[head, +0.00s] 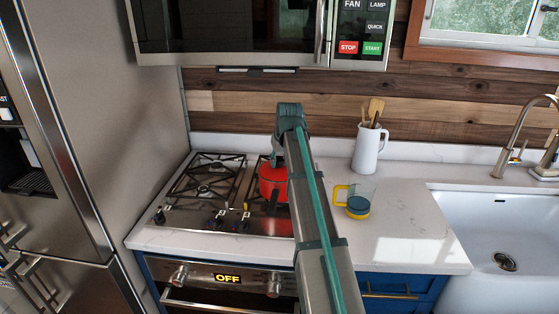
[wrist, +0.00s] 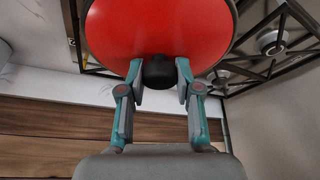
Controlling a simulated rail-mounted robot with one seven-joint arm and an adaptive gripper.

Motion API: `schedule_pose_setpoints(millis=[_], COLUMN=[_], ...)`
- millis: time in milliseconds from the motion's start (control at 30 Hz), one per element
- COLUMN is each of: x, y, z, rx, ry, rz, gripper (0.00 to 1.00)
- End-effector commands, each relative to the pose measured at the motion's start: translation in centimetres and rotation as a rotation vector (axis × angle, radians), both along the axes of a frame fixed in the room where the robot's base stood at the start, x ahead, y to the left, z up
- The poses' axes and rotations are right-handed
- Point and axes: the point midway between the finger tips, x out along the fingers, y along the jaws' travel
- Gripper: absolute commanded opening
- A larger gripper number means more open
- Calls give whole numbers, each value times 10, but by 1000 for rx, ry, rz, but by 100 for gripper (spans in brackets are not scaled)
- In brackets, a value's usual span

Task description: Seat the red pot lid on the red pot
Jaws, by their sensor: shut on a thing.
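The red pot (head: 270,184) stands on the right side of the stove in the head view, partly hidden behind my arm. The red pot lid (wrist: 155,28) fills the top middle of the wrist view, with its black knob (wrist: 158,72) toward me. My gripper (wrist: 159,84) has a finger on each side of the knob and is shut on it. In the head view my arm mostly hides the gripper and lid, so I cannot tell whether the lid touches the pot rim.
The stove's black grates (head: 205,180) lie left of the pot. The microwave (head: 240,30) hangs above. The counter near the sink (head: 500,240) is clear.

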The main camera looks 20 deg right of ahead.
Motion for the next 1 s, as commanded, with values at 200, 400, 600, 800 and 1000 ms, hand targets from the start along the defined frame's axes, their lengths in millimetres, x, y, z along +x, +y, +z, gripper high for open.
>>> schedule_pose_setpoints(millis=[200, 400, 600, 800, 1000], x=[0, 0, 0, 0, 0], y=[0, 0, 0, 0, 0], z=[-2, -2, -2, -2, -2], rx=[0, 0, 0, 0, 0], ry=[-1, -1, 0, 0, 0], rz=[0, 0, 0, 0, 0], gripper=[5, 5, 53, 63, 63])
